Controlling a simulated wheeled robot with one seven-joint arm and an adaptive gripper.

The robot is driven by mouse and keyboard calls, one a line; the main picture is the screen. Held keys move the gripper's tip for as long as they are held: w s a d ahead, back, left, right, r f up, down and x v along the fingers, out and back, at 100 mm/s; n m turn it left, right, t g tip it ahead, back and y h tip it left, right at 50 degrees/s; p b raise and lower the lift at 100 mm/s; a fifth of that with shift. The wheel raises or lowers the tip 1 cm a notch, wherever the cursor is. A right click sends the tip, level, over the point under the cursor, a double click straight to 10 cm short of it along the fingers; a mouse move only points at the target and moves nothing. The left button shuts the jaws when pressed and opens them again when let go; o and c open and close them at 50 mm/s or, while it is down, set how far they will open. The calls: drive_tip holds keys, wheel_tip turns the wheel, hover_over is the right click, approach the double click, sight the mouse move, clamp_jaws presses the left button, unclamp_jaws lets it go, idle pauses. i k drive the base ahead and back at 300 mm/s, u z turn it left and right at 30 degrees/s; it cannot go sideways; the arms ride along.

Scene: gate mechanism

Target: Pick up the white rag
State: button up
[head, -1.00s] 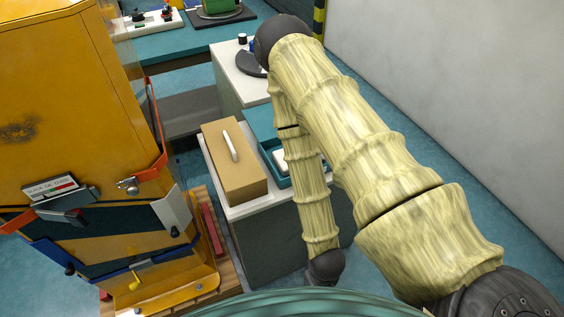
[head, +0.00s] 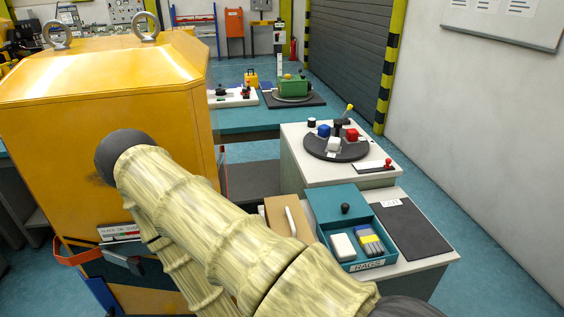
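The white rag (head: 342,247) lies as a small folded block in the left part of a teal open box (head: 371,266) labelled RAGS, at the lower right of the head view. A stack of grey cloths (head: 370,243) with yellow and blue on it sits beside the rag in the same box. The teal lid (head: 336,203) with a dark knob is at the box's back. My gripper is not in view; only my pale arm shows, across the lower left, to the left of the box.
A tan box with a white handle (head: 291,222) stands left of the rag box, partly behind my arm. A dark mat (head: 412,228) lies to its right. Behind, a round dark tray (head: 336,147) holds coloured blocks. A large yellow cabinet (head: 170,90) fills the left.

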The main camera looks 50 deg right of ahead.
sight(344, 251)
drive_tip(key=u, duration=0.85)
drive_tip(key=k, duration=1.25)
drive_tip(key=z, duration=1.55)
